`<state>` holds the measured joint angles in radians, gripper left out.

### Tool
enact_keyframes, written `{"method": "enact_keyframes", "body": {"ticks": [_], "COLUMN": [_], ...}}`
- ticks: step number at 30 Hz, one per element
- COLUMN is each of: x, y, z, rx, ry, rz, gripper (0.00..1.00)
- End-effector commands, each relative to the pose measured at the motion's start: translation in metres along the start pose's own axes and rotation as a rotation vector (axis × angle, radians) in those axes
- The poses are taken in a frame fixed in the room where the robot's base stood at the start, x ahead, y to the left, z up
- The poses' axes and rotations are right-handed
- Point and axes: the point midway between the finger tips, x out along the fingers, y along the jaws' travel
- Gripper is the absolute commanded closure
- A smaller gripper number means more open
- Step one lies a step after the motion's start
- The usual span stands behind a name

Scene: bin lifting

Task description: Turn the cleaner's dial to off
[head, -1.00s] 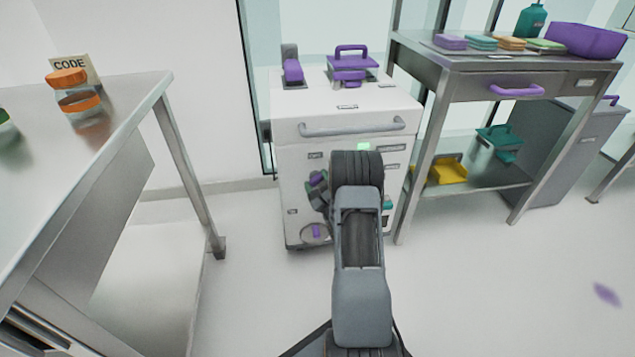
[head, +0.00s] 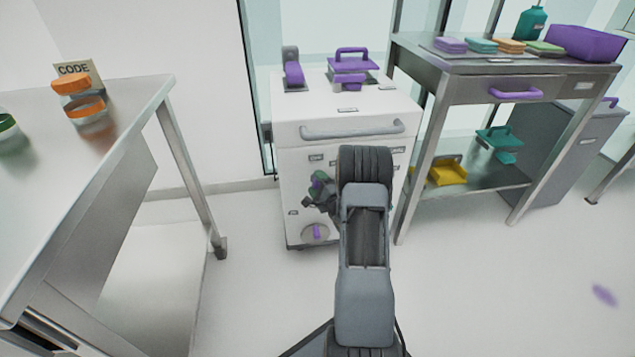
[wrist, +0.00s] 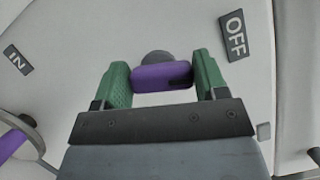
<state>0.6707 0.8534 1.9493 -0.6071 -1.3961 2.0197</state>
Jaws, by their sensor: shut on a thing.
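The cleaner is a white cabinet (head: 345,109) in the middle of the head view. In the wrist view its dial is a purple bar (wrist: 162,76) with a grey round hub behind it. My gripper (wrist: 162,70) has green fingers on either side of the bar, shut on its two ends. In the head view my gripper (head: 320,188) is at the cabinet's front, and my arm hides part of that front.
A second purple handle on a round plate (head: 316,232) sits low on the cabinet; a grey bar handle (head: 352,129) crosses above. A steel table (head: 150,95) stands left with jars. A steel trolley (head: 460,63) stands close on the right. Floor between is clear.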

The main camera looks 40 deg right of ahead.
Motion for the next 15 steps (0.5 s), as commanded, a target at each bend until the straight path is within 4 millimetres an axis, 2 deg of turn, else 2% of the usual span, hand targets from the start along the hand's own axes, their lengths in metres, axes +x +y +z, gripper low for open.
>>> {"method": "enact_keyframes", "body": {"ticks": [6,15], "x": [0.0002,0.0003], "y": [-0.0007,0.0004], "z": [0.001,0.001], "rx": [-0.133,-0.24], "ry": [0.0,0.001], "rz": [0.057,0.1], "gripper": [0.58,0.58]}}
